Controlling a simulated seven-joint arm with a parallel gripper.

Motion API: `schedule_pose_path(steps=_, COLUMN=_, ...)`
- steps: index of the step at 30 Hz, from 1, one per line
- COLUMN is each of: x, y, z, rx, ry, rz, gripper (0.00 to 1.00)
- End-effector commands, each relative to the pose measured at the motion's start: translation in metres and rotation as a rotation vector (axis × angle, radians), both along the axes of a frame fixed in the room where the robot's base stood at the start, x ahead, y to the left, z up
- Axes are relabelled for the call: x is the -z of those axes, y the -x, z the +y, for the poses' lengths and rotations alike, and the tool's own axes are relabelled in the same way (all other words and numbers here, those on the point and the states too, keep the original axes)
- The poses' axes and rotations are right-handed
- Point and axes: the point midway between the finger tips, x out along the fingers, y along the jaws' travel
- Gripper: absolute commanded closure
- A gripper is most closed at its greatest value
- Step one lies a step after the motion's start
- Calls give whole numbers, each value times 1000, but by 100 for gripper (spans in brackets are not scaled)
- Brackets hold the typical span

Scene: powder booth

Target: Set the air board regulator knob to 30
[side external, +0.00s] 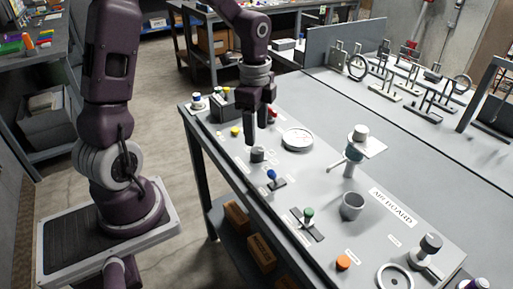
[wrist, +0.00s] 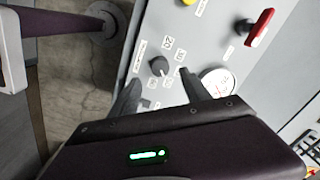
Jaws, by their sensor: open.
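The air board (side external: 391,207) is a light grey panel with printed labels on the bench. A dark round knob (side external: 257,154), apparently the regulator, stands on its left part. My gripper (side external: 250,138) is above the knob, pointing down, open and empty. In the wrist view its two fingers (wrist: 160,92) are spread, with the knob lying just beyond the gap between them. I see no contact.
A round white gauge (side external: 298,139) lies right of the knob. A red handle (wrist: 260,27) and a yellow button (side external: 235,131) are near. A blue-topped valve (side external: 272,175), green-topped valve (side external: 308,213), grey cup (side external: 352,206) and orange button (side external: 343,262) stand closer to the camera.

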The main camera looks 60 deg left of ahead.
Motion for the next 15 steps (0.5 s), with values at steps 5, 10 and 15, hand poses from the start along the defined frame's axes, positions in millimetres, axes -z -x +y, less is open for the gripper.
schedule_pose_path(steps=5, x=31, y=0, z=0, rx=9, ry=5, rz=8, gripper=45)
schedule_pose_path(steps=10, x=60, y=-1, z=0, rx=7, ry=4, rz=7, gripper=45)
schedule_pose_path(steps=15, x=70, y=-2, z=1, rx=6, ry=2, rz=3, gripper=45)
